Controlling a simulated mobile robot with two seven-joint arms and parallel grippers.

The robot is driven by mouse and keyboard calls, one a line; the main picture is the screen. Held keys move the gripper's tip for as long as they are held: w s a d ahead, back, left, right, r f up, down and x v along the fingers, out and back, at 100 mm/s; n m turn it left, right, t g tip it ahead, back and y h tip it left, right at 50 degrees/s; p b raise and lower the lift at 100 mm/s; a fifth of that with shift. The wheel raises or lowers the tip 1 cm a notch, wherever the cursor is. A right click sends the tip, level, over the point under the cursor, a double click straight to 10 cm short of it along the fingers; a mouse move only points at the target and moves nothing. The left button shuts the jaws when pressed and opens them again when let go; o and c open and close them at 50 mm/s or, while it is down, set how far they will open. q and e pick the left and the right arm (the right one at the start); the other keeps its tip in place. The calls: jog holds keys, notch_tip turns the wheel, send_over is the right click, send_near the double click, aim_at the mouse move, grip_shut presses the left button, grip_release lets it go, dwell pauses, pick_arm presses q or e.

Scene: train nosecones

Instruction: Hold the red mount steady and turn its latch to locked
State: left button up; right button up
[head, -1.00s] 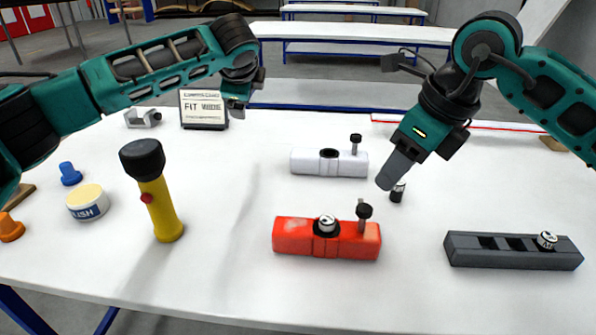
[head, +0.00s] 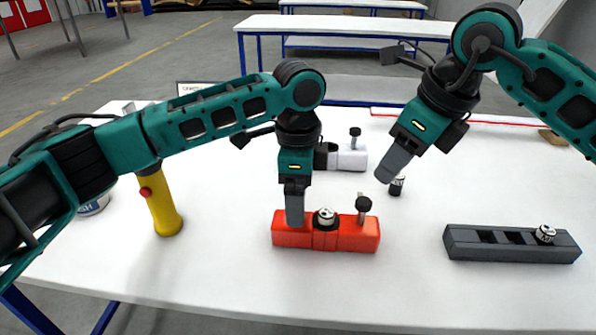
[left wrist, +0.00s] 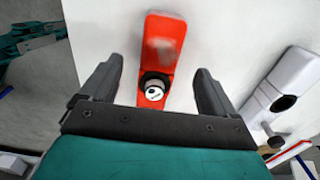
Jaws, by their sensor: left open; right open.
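The red mount (head: 345,237) lies on the white table, with a silver-topped round part (head: 325,217) seated in its middle. Its latch, a black-knobbed pin (head: 363,206), stands up on the right part. My left gripper (head: 295,218) is over the mount's left end, pointing down. In the left wrist view its open fingers (left wrist: 158,90) stand on either side of the red mount (left wrist: 165,45), with gaps, and the silver-topped part (left wrist: 153,92) lies between them. The latch is hidden there. My right gripper (head: 385,178) is open and empty, above and right of the mount, near a small dark cylinder (head: 397,185).
A white mount (head: 352,158) lies behind, partly hidden by my left arm. A dark grey rack (head: 495,249) holding one silver-topped part is at right. A yellow flashlight (head: 162,208) stands at left. The table front is clear.

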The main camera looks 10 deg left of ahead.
aim_at(325, 231)
pick_arm(q)
notch_tip(325, 231, down, 7)
jog(key=shift+f, duration=0.15)
dwell(0.4)
